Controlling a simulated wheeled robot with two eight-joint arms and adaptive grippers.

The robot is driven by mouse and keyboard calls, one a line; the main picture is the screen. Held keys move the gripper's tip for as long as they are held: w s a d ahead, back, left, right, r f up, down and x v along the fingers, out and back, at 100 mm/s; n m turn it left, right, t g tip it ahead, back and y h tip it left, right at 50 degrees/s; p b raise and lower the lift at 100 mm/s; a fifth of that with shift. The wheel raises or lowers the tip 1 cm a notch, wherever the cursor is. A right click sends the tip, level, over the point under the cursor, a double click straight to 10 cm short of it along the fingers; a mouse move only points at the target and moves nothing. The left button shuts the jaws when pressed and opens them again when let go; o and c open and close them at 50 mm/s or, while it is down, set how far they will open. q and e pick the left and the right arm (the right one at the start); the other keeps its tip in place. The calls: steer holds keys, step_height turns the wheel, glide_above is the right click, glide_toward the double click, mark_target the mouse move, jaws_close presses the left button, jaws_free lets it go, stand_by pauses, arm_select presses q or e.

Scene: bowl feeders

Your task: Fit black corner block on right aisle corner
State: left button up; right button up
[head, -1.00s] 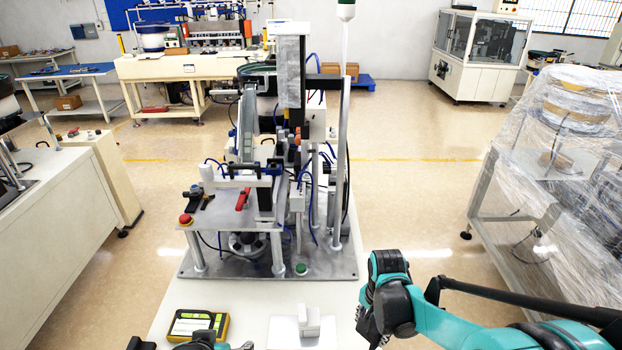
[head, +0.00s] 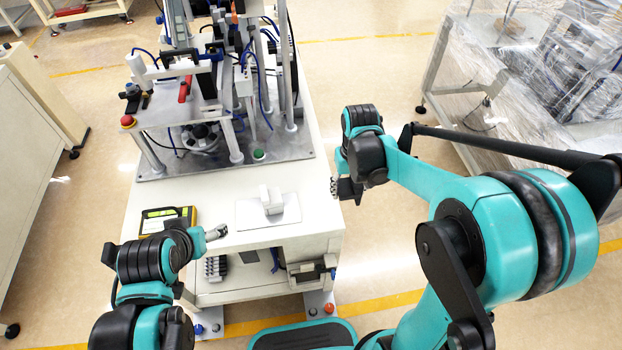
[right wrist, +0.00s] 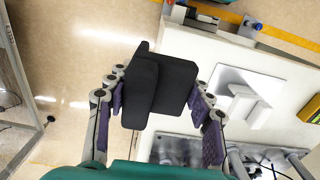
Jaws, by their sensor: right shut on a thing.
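The black corner block (right wrist: 160,85) is between the fingers of my right gripper (right wrist: 158,103) in the right wrist view, an L-shaped dark piece with two faces showing. In the head view my right gripper (head: 340,188) hangs just outside the right edge of the white table (head: 215,200); the block can hardly be told from the dark hand there. The table's front right corner (head: 338,232) is nearer to me than the gripper. My left gripper (head: 216,232) is over the table's front edge, left of the middle; I cannot tell its opening.
A grey plate with a white block (head: 270,199) on it lies on the table. A yellow and black device (head: 168,218) lies left. The feeder machine (head: 200,150) stands behind on its metal base. The aisle floor right of the table is clear up to a wrapped rack (head: 480,85).

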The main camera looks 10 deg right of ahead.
steer(key=w+a+f+b, duration=0.1)
steer(key=w+a+f, duration=0.1)
steer(key=w+a+f+b, duration=0.1)
steer(key=w+a+f, duration=0.1)
steer(key=w+a, duration=0.1)
steer(key=w+a+f+b, duration=0.1)
steer(key=w+a+f, duration=0.1)
steer(key=a, duration=0.1)
steer(key=shift+w+a+f+b, duration=0.1)
steer(key=shift+w+f+b, duration=0.15)
steer(key=shift+w+b, duration=0.15)
steer(key=shift+f, duration=0.1)
steer(key=shift+f+b, duration=0.95)
steer(key=shift+f, duration=0.95)
steer(key=shift+f, duration=0.2)
steer(key=o, duration=0.9)
steer(key=shift+o, duration=0.5)
steer(key=shift+r, duration=0.15)
